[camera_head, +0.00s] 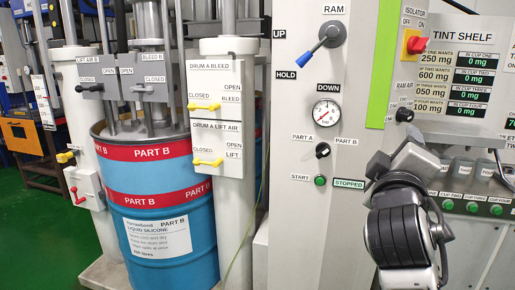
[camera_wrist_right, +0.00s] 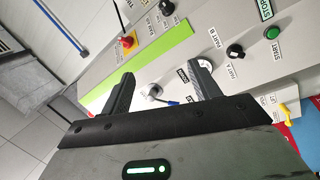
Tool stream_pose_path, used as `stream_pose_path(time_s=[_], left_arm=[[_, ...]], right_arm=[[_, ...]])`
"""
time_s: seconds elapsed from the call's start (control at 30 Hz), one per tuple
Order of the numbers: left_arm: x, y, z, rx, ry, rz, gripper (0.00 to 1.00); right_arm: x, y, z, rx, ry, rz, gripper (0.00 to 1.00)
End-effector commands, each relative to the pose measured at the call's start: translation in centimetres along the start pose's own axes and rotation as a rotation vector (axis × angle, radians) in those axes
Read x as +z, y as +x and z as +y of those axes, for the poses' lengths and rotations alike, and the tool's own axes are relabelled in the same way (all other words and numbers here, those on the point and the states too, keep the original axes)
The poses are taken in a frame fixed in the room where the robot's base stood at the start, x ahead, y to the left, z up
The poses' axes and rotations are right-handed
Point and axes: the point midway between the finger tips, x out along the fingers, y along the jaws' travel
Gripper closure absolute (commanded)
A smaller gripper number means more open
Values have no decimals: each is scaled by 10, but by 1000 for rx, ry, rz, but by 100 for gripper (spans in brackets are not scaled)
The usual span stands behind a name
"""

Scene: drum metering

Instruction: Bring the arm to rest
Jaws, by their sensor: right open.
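My right arm comes up from the lower right in the head view, in front of the control panel (camera_head: 290,200). Its gripper (camera_head: 378,176) is open and empty, close before the panel's right part; in the head view its fingers are small and dark. In the right wrist view the two dark fingers of the gripper (camera_wrist_right: 163,82) stand apart with nothing between them, and the panel lies behind. No contact with the panel shows. My left gripper is not in view.
A blue drum (camera_head: 160,210) stands left. Green floor (camera_head: 40,215) is clear at far left.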

Motion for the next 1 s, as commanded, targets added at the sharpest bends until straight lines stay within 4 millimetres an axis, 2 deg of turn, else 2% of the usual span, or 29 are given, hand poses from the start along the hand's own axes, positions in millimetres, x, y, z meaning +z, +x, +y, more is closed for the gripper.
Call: stream_pose_path(time_s=[0.03,0.2,0.57,0.6,0.83,0.97,1.0], left_arm=[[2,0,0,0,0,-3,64],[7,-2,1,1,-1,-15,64],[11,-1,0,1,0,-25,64],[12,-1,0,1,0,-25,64],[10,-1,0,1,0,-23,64],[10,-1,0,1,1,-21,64],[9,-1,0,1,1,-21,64]], right_arm=[[11,5,5,33,-57,-9,38],[40,19,25,127,-221,-35,38],[82,36,70,284,-496,-77,38],[83,36,47,230,-478,-49,38],[97,29,-34,23,-412,57,38],[112,14,-89,-128,-351,111,38],[118,7,-109,-184,-326,126,38]])
